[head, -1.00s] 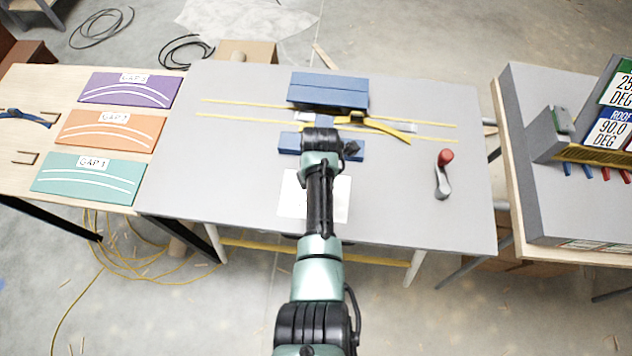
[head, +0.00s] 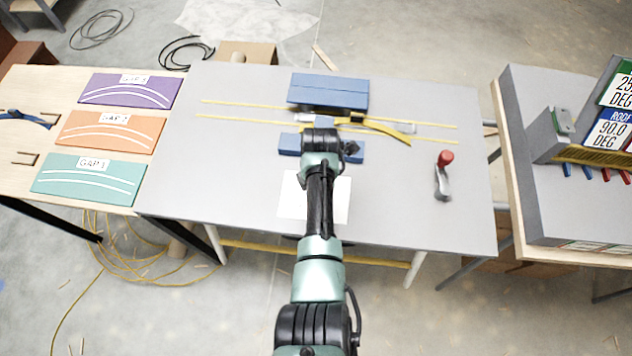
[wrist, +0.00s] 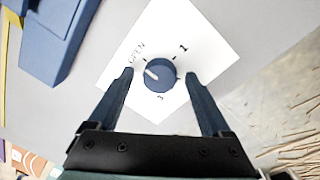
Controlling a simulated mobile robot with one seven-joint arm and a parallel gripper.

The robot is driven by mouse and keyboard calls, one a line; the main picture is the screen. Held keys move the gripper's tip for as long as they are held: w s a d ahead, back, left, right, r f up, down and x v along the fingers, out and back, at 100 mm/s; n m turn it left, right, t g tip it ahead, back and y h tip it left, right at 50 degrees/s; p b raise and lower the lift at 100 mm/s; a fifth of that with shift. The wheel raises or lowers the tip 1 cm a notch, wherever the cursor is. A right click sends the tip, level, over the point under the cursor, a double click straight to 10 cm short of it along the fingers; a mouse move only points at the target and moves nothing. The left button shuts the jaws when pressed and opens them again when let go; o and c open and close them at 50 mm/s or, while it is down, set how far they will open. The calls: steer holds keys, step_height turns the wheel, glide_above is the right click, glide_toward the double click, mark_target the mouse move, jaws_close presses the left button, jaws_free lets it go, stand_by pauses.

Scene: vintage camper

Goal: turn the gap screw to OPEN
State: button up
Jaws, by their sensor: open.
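The gap screw (wrist: 161,76) is a round blue knob with a white pointer mark, on a white plate (wrist: 205,35) printed with OPEN, 1 and 3, in the wrist view. Its pointer faces left, a little below the OPEN label (wrist: 137,52). My gripper (wrist: 158,80) is open, with one finger on each side of the knob; I cannot tell if either touches it. In the head view my arm hides the knob, and part of the white plate (head: 291,203) shows beside it.
Blue blocks (head: 328,90), a curved yellow strip (head: 385,129) and a red-handled crank (head: 443,175) are on the grey table (head: 215,170). Coloured gap templates (head: 110,130) lie at left. A console (head: 540,190) with displays stands at right.

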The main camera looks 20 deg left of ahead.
steer(key=shift+r, duration=0.1)
step_height(320, 180, up, 13)
steer(key=shift+s+d+b, duration=0.3)
steer(key=shift+d+b, duration=0.05)
steer(key=shift+b, duration=0.1)
stand_by(0.5)
